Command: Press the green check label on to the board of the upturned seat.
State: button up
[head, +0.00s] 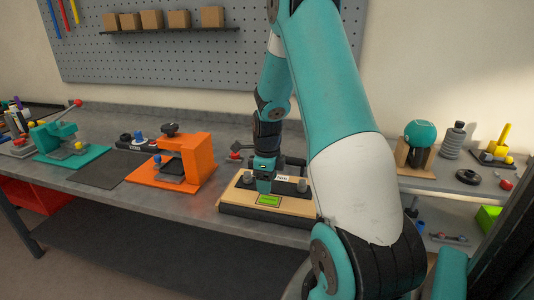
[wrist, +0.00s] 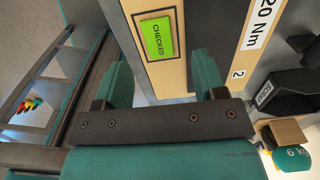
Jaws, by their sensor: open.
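The green label (head: 268,200) lies on the pale wooden board (head: 300,207) of the upturned seat, near its front edge. In the wrist view the label (wrist: 158,38) reads "CHECKED" and lies flat on the board (wrist: 171,79); whether it sticks fully I cannot tell. My gripper (head: 265,190) is over the board, just behind the label in the head view. In the wrist view its two teal fingers (wrist: 162,80) are apart with nothing held between them, and the label shows beyond the gap. Contact between the fingertips and the board cannot be made out.
An orange press (head: 195,160) stands left of the seat, and a teal press (head: 65,142) farther left. A teal ball on a stand (head: 420,135) is at the right. A dark mat (head: 103,174) lies clear.

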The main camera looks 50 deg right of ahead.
notch_tip(320, 180, up, 12)
jog(key=shift+a+b, duration=0.2)
jog(key=shift+b, duration=0.15)
dwell(0.5)
jog(key=shift+p, duration=0.4)
jog(key=c, duration=0.6)
jog(key=f+p, duration=0.2)
jog(key=p, duration=0.1)
jog(key=shift+w+d+f+n, duration=0.2)
jog(key=shift+d+f+n, duration=0.1)
jog(key=shift+d, duration=0.05)
grip_shut()
jog(key=n+p, duration=0.1)
jog(key=p, duration=0.4)
send_over(269, 199)
notch_tip(269, 199, down, 6)
jog(key=shift+s+a+f, duration=0.1)
jog(key=shift+f, duration=0.85)
jog(key=shift+f+b, duration=2.25)
jog(key=shift+f, duration=0.5)
jog(key=shift+f, duration=0.2)
